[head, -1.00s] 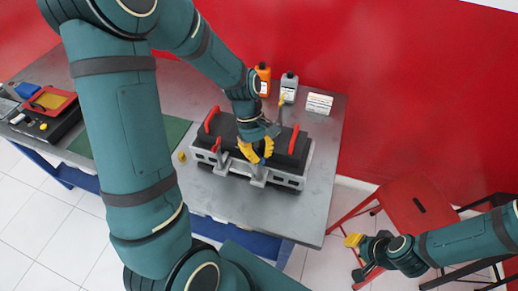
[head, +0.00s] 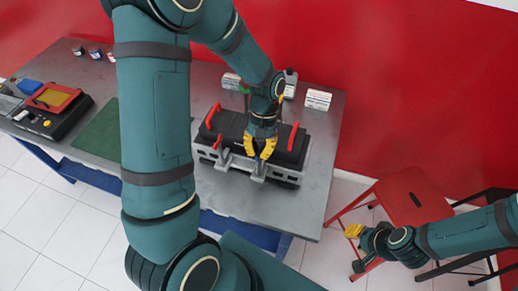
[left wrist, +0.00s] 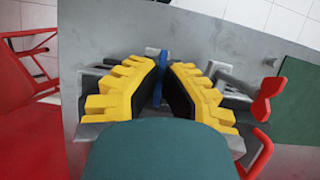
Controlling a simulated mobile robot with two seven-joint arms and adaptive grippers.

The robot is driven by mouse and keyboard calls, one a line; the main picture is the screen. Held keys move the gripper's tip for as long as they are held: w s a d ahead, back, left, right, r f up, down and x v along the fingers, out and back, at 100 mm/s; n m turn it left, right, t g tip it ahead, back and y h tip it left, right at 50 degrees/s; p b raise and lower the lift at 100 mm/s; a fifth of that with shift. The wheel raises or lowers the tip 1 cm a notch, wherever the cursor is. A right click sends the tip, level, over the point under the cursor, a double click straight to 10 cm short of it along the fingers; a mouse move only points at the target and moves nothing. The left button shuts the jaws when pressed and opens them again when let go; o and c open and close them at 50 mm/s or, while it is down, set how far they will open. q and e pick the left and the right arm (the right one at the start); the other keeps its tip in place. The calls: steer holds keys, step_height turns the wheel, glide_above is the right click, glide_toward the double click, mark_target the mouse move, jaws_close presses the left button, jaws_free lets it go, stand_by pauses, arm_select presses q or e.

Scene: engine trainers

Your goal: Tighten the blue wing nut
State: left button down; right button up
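The blue wing nut (left wrist: 157,62) shows in the left wrist view as a narrow upright blue piece between the far ends of my left fingers. It lies close to the left finger; whether they touch is unclear. My left gripper (head: 259,149) is open, its yellow fingers (left wrist: 168,72) pointing down at the front edge of the black-topped grey engine block (head: 232,165). In the head view the fingers and block hide the blue wing nut. A red wing nut (left wrist: 268,98) stands to the right in the wrist view. My right gripper (head: 354,231) hangs near the red stool, away from the table.
Red handles (head: 292,137) rise from the block's top. A white box (head: 318,99) and grey bottle (head: 290,84) stand behind it. A green mat (head: 97,133) and a red-topped device (head: 54,101) lie left. A red stool (head: 411,198) stands right of the table.

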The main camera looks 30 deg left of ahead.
arm_select(q)
steer(key=shift+m, duration=0.3)
stand_by(0.4)
steer(key=c, duration=1.1)
jaws_free()
steer(key=shift+c, duration=0.2)
steer(key=d+v, duration=0.1)
steer(key=v, duration=1.1)
steer(key=shift+a, duration=0.35)
